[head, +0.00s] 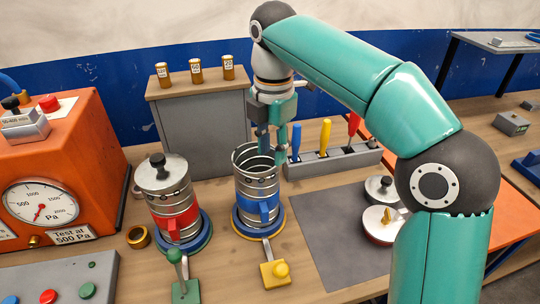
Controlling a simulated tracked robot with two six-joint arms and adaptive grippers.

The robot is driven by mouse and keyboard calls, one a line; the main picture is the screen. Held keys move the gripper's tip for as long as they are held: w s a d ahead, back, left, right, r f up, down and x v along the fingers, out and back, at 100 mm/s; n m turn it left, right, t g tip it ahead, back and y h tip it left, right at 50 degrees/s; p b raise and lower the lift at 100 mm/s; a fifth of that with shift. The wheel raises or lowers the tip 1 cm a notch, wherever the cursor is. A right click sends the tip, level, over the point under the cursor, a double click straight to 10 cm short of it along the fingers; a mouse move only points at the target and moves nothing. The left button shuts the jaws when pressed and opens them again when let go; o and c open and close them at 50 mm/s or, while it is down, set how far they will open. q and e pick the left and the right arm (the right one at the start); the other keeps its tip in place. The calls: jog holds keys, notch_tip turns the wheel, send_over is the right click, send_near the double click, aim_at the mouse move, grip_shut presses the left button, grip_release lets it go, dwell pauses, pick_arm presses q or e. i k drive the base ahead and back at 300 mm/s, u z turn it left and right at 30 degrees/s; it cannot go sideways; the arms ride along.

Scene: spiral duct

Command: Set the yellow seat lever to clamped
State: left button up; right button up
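The yellow seat lever (273,270) is in front of the blue seat ring (241,224), low in the middle of the head view. It has a yellow block, a round yellow knob low over the block, and a grey rod toward the ring. A metal spiral duct (258,184) with a blue band stands upright in that ring, its top open. My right gripper (273,150) points down at the duct's rim, well behind and above the lever. Its fingers look apart; whether they touch the rim is unclear. My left gripper is out of view.
A red-banded duct (173,210) with a lid stands left, with a green lever (183,285) in front. An orange gauge box (60,180) is far left. A tool rack (330,160) stands behind the grey mat (335,235), which holds two lidded discs. My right arm crosses the right side.

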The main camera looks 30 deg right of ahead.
aim_at(281, 269)
jog(key=k, duration=1)
